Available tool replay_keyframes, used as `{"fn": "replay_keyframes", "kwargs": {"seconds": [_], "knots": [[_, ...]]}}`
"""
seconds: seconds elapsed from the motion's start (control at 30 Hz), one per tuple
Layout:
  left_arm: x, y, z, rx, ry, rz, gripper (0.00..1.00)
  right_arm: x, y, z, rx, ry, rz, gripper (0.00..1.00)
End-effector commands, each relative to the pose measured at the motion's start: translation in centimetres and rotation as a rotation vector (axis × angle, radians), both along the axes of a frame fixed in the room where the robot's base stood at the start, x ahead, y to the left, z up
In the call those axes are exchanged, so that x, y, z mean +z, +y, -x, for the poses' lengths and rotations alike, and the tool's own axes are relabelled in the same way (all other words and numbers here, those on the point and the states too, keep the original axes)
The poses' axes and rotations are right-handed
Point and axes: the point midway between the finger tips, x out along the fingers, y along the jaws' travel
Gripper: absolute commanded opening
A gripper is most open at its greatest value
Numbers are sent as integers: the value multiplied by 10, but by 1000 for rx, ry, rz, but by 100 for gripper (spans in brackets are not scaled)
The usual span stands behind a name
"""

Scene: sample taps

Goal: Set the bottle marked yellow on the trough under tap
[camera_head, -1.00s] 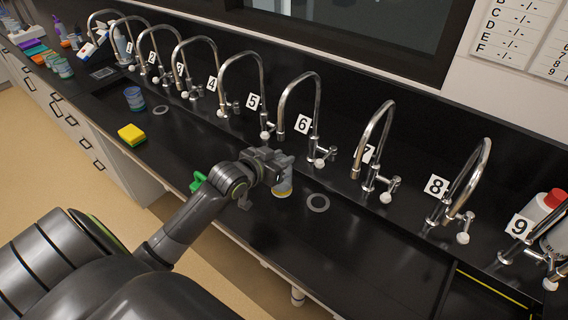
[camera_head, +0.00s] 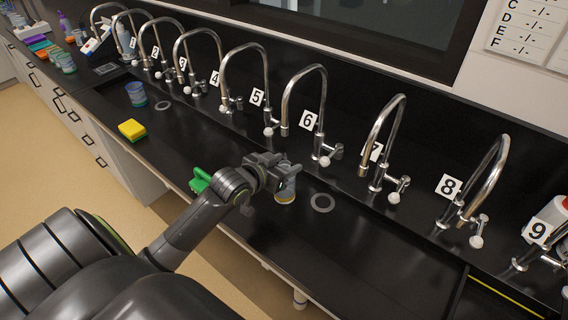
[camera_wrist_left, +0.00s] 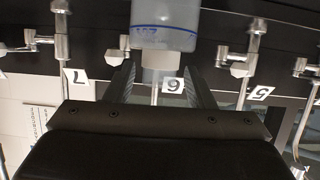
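In the left wrist view, which is upside down, the bottle (camera_wrist_left: 165,28) shows blue lines and a white cap between the fingers of the left gripper (camera_wrist_left: 160,75). Gaps show beside the cap, and the fingers look open. My right gripper is out of view.
A row of numbered curved taps lines the back of the trough. A blue-banded container (camera_head: 136,94) and a yellow-green sponge (camera_head: 131,130) stand to the left. A green fitting (camera_head: 200,180) is at the front edge. The trough right of the drain ring is clear.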

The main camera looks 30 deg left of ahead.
Motion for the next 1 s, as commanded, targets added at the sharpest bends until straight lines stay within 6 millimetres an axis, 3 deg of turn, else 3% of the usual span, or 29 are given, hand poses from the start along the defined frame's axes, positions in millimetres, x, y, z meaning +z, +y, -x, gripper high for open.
{"fn": "replay_keyframes", "kwargs": {"seconds": [0.23, 0.37, 0.8, 1.0], "knots": [[4, 0, 0, -1, -2, -2, 49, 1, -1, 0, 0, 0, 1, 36], [8, 2, 12, -1, -2, -3, 49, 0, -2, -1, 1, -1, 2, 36], [39, 8, 89, -2, 2, -6, 49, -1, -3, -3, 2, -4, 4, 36], [46, 10, 107, -1, 0, -3, 49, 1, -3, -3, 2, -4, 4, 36]]}}
